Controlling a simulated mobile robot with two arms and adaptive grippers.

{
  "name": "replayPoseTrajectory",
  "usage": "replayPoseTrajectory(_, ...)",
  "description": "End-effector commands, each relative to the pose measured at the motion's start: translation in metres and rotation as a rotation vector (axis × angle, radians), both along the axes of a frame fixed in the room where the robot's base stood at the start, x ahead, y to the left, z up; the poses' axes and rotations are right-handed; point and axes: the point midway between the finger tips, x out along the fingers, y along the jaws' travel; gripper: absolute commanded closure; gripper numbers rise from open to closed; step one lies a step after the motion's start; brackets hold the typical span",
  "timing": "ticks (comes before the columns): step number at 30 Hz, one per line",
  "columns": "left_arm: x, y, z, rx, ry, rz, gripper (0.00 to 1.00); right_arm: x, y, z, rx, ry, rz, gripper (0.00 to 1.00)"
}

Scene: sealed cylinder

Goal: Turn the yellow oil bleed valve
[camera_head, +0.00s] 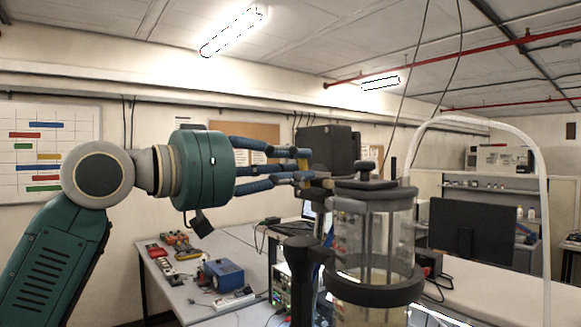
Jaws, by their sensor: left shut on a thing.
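My left gripper (303,166) reaches in from the left, level, with its blue fingers shut on the yellow oil bleed valve (303,163). Only a small yellow patch of the valve shows between the fingertips; the rest is hidden by the fingers. The valve is at the upper left of the sealed cylinder (372,240), a clear vessel with a dark lid and a dark ring lower down. My right gripper is not in view.
A black box (327,150) stands just behind the fingertips. A pale curved pipe (543,200) arches over the right side. A bench (185,295) with a blue device (222,276) and small parts lies behind. A dark monitor (472,232) stands at right.

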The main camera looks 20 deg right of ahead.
Motion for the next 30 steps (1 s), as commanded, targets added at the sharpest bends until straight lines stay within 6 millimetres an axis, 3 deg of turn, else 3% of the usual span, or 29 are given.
replayPoseTrajectory(12, -0.0046, -0.0033, -0.0065, 0.084, -0.191, -0.002, 1.0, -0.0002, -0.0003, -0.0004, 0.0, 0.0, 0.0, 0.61)
replayPoseTrajectory(30, -0.0058, -0.004, -0.0071, 0.098, -0.227, -0.003, 1.0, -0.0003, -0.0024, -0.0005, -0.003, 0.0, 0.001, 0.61)
